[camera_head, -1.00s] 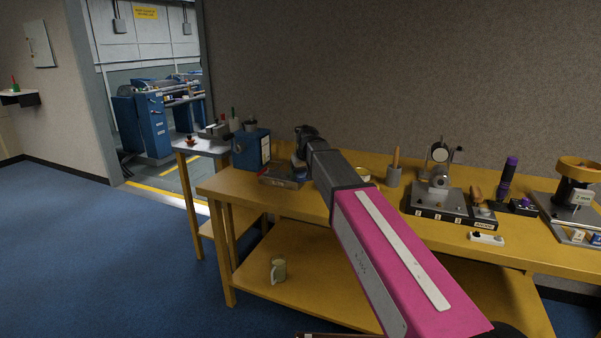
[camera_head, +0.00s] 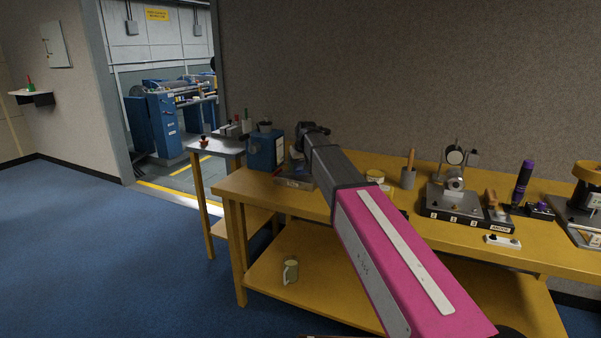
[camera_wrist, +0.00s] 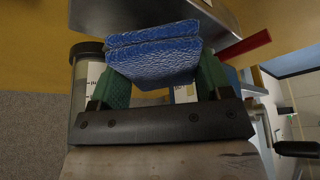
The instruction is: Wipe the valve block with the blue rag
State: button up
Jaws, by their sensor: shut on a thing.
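My gripper (camera_wrist: 160,82) has green fingers and is shut on the blue rag (camera_wrist: 152,60), a folded, textured pad held between the fingertips in the wrist view. In the head view, the dark wrist end of my arm is over the left back of the yellow bench, just right of a blue box (camera_head: 264,150). The rag and fingers cannot be made out there. A grey metal block with a round gauge and numbered labels (camera_head: 452,203) stands on the bench to the right. I cannot tell for sure whether it is the valve block.
A shallow grey tray (camera_head: 294,183) lies below my wrist. A mug (camera_head: 290,271) is on the lower shelf. A jar (camera_wrist: 87,75) is beside my gripper.

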jog(key=shift+r, duration=2.75)
jog(key=shift+s, duration=0.1)
